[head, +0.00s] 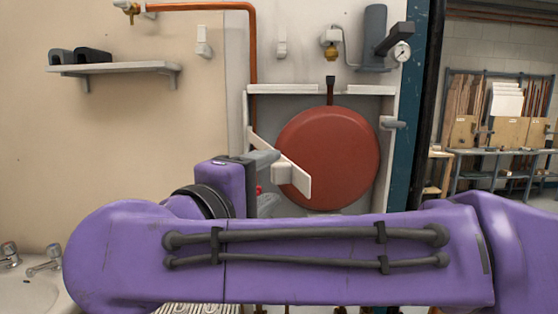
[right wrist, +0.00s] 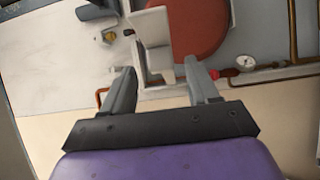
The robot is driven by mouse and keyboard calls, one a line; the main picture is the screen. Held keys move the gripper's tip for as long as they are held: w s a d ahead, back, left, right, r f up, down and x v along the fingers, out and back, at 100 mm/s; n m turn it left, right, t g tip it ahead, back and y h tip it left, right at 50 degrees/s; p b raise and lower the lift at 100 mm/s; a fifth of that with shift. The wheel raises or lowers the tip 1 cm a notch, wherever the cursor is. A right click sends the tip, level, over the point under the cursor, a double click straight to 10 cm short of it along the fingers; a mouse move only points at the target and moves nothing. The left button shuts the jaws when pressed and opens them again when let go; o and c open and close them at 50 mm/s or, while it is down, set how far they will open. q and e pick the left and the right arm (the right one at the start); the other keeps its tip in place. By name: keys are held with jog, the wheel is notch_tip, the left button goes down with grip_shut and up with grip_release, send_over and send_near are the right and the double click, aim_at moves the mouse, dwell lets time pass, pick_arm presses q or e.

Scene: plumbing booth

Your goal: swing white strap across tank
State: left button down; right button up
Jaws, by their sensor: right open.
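The round red tank (head: 335,150) sits in a grey recess in the head view, and part of it shows in the right wrist view (right wrist: 200,25). The white strap (head: 296,180) slants down to the right from the recess's left side, over the tank's left edge, with a small block on its face. My right gripper (head: 268,168) is at the strap's left. In the right wrist view its jaws (right wrist: 160,66) are open, with the white strap (right wrist: 152,28) between and beyond them. Contact cannot be told. My left gripper is out of view.
A copper pipe (head: 252,60) runs down left of the recess. A grey latch-like fitting (head: 393,123) is on the recess's right side. A wall shelf (head: 115,68) is at left. My right forearm hides the area below the tank.

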aim_at(284, 170)
jog(key=p+x, duration=0.1)
jog(key=x, duration=0.4)
jog(key=shift+w+d+p, duration=0.2)
jog(key=shift+w+p, duration=0.05)
jog(key=shift+p, duration=0.1)
jog(key=shift+w+d, duration=0.1)
jog(key=shift+w, duration=0.1)
